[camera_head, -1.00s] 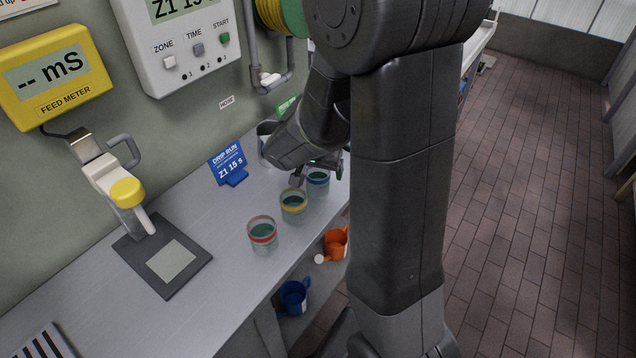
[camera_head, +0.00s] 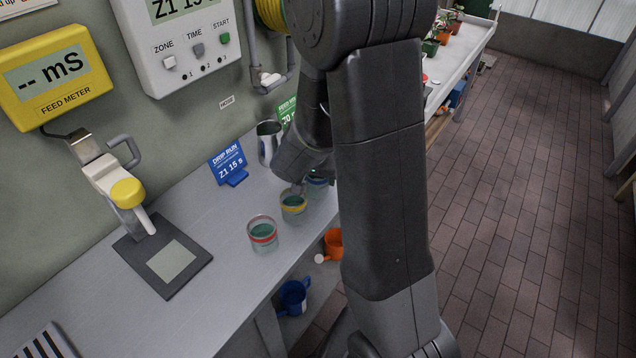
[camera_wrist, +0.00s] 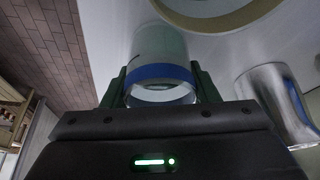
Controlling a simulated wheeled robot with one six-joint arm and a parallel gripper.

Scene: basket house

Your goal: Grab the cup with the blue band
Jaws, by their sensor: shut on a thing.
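The cup with the blue band (camera_wrist: 162,72) sits between the two fingers of my gripper (camera_wrist: 160,88) in the wrist view. The fingers are shut on its sides near the blue band. In the head view, a small part of the same cup (camera_head: 317,181) shows beside my gripper (camera_head: 306,184), and my arm hides most of it. I cannot tell whether the cup still touches the counter. The cup with the yellow band (camera_head: 293,205) stands just left of my gripper. The cup with the red band (camera_head: 262,235) stands further left and nearer.
A metal jug (camera_head: 268,143) stands behind my gripper; it also shows in the wrist view (camera_wrist: 275,100). A blue sign (camera_head: 228,162) stands at the counter's back. A dark pad (camera_head: 165,258) lies left on the counter (camera_head: 205,310). Orange (camera_head: 333,243) and blue (camera_head: 293,297) watering cans sit below.

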